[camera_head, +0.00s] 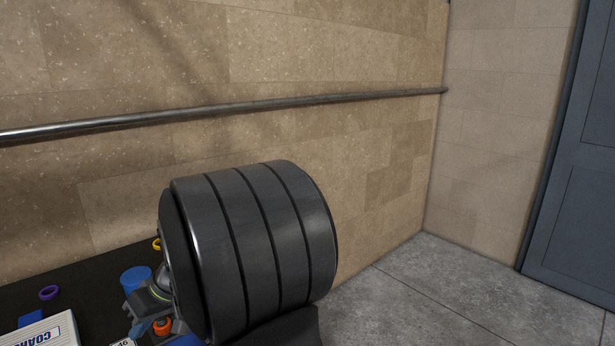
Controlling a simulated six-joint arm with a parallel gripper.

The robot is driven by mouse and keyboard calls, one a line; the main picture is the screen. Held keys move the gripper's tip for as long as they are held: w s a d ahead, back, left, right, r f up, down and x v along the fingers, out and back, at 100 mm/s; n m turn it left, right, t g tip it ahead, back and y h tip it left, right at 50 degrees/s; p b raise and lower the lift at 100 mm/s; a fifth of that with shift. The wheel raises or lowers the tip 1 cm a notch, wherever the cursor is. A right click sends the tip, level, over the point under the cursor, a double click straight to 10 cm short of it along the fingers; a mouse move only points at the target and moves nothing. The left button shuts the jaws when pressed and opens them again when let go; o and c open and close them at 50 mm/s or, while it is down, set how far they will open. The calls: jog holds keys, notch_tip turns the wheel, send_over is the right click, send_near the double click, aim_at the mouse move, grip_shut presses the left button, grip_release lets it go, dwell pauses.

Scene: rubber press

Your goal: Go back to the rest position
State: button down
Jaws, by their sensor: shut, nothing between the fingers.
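My gripper cannot be made out in this view. A large dark ribbed cylinder close to the camera fills the middle and hides what lies behind it. The task names no other object.
A rail (250,105) crosses the tiled wall. Bare floor (450,295) lies right, before a blue-grey door (580,180).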

jog(key=x, duration=0.8)
jog(key=shift+s+a+f, duration=0.1)
jog(key=shift+a+f, duration=0.1)
jog(key=shift+f, duration=0.1)
jog(key=shift+s+a+f, duration=0.55)
jog(key=shift+s+a, duration=0.25)
jog(key=shift+s, duration=0.15)
jog(key=w+d, duration=0.4)
jog(key=w, duration=0.1)
jog(key=w+d, duration=0.2)
jog(key=d, duration=0.1)
jog(key=shift+w+r, duration=0.35)
jog(key=v, duration=0.9)
jog(key=s+a+r+n+h, duration=0.3)
jog(key=s+a+n, duration=0.1)
jog(key=a+n, duration=0.2)
jog(key=shift+s+a+n+h, duration=0.3)
jog(key=shift+s+n+h, duration=0.1)
jog(key=shift+n, duration=0.3)
